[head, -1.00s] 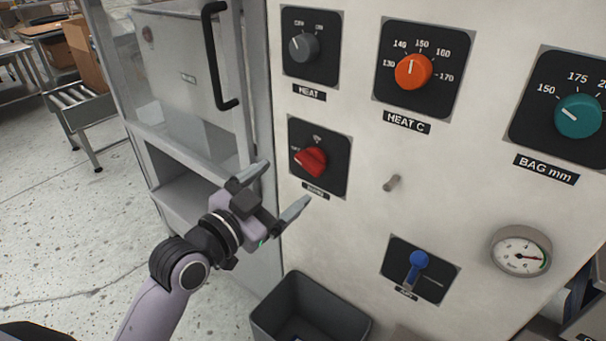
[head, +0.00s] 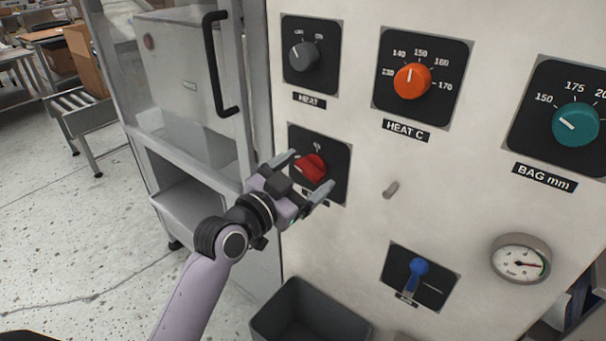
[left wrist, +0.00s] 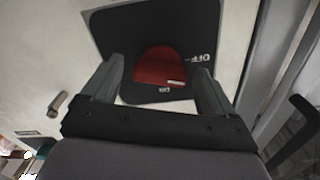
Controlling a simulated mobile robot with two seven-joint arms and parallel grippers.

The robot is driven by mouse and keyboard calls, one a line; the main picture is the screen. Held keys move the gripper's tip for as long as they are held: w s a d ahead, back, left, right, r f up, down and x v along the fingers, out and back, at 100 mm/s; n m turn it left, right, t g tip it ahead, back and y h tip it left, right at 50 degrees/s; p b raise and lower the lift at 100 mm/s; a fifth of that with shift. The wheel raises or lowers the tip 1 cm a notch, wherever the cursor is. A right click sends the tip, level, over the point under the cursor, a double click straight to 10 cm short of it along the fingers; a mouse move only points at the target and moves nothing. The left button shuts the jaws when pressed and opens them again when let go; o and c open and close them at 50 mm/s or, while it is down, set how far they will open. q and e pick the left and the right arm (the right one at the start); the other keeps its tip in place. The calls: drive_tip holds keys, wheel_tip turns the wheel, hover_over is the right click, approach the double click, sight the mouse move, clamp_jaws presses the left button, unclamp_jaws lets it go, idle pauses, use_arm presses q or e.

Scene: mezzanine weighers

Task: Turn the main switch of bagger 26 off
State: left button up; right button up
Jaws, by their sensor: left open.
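The red rotary switch (head: 311,168) sits on a black square plate (head: 337,160) on the pale panel, below the grey HEAT knob. Its label is mostly hidden behind my gripper. My left gripper (head: 305,172) is open, with one finger at the upper left of the red knob and the other at its lower right. In the left wrist view the red knob (left wrist: 160,67) shows between the two spread fingers, and the plate reads OFF to its right. Whether the fingers touch the knob, I cannot tell. My right gripper is not in view.
The grey HEAT knob (head: 303,56), orange HEAT C knob (head: 412,81) and teal BAG mm knob (head: 575,125) are on the same panel. A small peg (head: 391,189), blue lever (head: 417,268) and gauge (head: 520,259) are lower right. A dark bin (head: 310,320) stands below.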

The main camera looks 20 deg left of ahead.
use_arm(q)
drive_tip(key=c, duration=1.1)
drive_tip(key=shift+o, duration=0.2)
drive_tip(key=shift+r+n+p, duration=0.2)
drive_tip(key=shift+n+p, duration=0.7)
drive_tip(key=shift+p, duration=0.3)
drive_tip(key=shift+f+n+p, duration=0.1)
drive_tip(key=shift+n+p, duration=0.45)
drive_tip(key=shift+n, duration=0.25)
drive_tip(key=shift+f+n, duration=0.1)
drive_tip(key=shift+n, duration=0.2)
drive_tip(key=o, duration=1.1)
drive_tip(key=shift+c, duration=0.2)
drive_tip(key=shift+s, duration=0.1)
